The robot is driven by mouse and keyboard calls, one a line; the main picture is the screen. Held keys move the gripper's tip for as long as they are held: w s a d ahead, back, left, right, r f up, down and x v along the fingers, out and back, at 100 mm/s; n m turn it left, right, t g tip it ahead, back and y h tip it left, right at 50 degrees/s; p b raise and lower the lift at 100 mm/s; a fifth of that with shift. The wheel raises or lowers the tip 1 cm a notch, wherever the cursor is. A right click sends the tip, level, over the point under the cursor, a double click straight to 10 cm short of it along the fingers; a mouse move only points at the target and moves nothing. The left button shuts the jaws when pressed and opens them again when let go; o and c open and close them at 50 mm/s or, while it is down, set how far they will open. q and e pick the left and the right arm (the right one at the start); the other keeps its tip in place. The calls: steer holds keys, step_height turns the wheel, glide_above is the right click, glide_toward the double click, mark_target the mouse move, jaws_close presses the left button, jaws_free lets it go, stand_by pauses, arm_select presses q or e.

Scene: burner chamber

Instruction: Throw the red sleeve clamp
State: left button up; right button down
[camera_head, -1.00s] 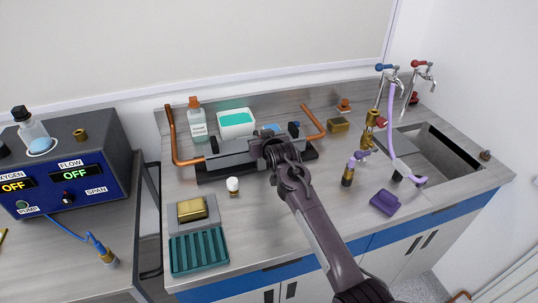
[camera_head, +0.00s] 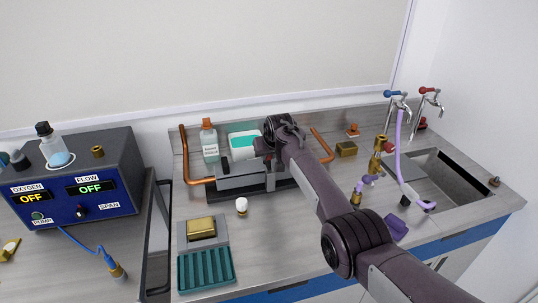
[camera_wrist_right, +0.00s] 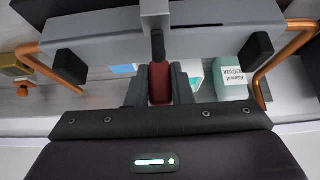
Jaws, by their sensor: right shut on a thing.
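In the right wrist view, the red sleeve clamp (camera_wrist_right: 160,84) shows as a dark red piece between the two fingers of my right gripper (camera_wrist_right: 160,90). The gripper is shut on it. A dark rod (camera_wrist_right: 157,46) runs from the clamp to the grey burner chamber (camera_wrist_right: 90,33). My left gripper is not in view.
A labelled bottle (camera_head: 210,145) and a white tub (camera_head: 243,143) stand behind the chamber. A brass fitting (camera_head: 378,160) and purple hose (camera_head: 399,145) are by the sink (camera_head: 455,180). A green rack (camera_head: 206,270) lies in front. A blue control box (camera_head: 85,200) reads OFF at left.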

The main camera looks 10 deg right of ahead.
stand_by(0.4)
steer(key=c, duration=1.3)
jaws_free()
steer(key=shift+w, duration=0.1)
steer(key=shift+v, duration=0.85)
steer(key=shift+b+v, duration=0.6)
steer(key=shift+v, duration=2.45)
